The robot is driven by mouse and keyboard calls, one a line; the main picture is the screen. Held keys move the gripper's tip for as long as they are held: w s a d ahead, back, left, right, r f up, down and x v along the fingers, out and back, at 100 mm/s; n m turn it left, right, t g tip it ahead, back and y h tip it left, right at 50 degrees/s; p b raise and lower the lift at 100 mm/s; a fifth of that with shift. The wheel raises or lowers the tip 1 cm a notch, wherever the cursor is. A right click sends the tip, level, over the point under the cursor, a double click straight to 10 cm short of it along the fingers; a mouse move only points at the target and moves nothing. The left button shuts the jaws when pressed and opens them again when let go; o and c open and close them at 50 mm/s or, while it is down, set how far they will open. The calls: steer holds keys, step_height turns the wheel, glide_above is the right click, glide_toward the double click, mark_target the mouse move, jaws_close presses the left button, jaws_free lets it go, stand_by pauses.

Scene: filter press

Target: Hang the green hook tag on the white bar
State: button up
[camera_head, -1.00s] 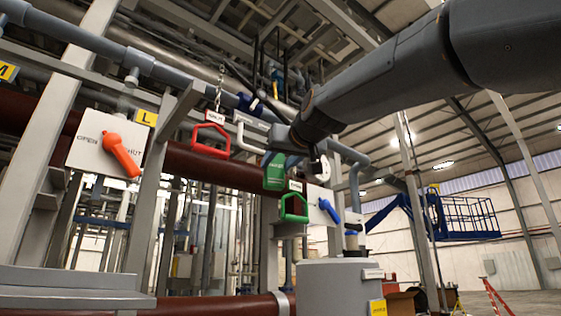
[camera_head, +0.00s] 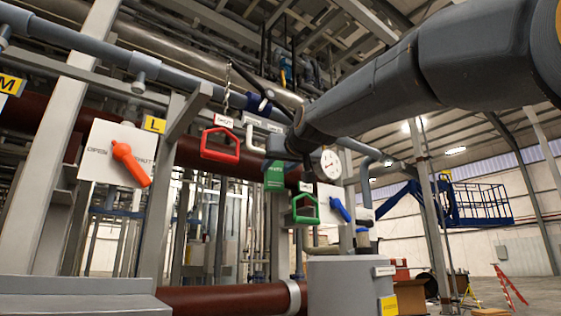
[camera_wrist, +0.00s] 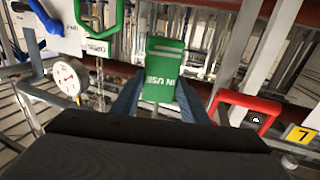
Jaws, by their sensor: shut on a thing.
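The green hook tag (camera_head: 274,177), a flat plate with white lettering, hangs below my gripper (camera_head: 277,158). In the wrist view the tag (camera_wrist: 165,65) reads "IN USE" upside down and sits between the two blue-grey fingertips (camera_wrist: 158,98). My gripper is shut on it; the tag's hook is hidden. The white bar (camera_head: 249,139), a bent peg below a small label plate, is just left of and above the tag in the head view. The tag looks apart from the bar, but the depth between them is unclear. I cannot make out the bar in the wrist view.
A red handle (camera_head: 220,158) hangs from a chain left of the bar. A green handle (camera_head: 304,221) hangs at lower right, beside a blue valve lever (camera_head: 341,210). A round gauge (camera_head: 330,164) is close to my wrist's right. An orange lever (camera_head: 130,165) is far left.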

mark_target(272, 176)
steer(key=shift+w+a+p, duration=0.65)
steer(key=shift+w+p, duration=0.2)
steer(key=shift+w, duration=0.1)
steer(key=shift+w+a+f, duration=0.3)
steer(key=shift+w+f, duration=0.15)
steer(key=shift+w+a+f+b, duration=0.15)
steer(key=shift+w+f+b, duration=0.15)
steer(key=shift+f, duration=0.3)
steer(key=shift+s+f+b, duration=0.1)
steer(key=shift+f+b, duration=0.15)
steer(key=shift+b, duration=0.1)
steer(key=o, duration=1.1)
steer(key=shift+o, duration=0.2)
steer(key=shift+b+v, duration=1.85)
steer(key=shift+v, duration=2.05)
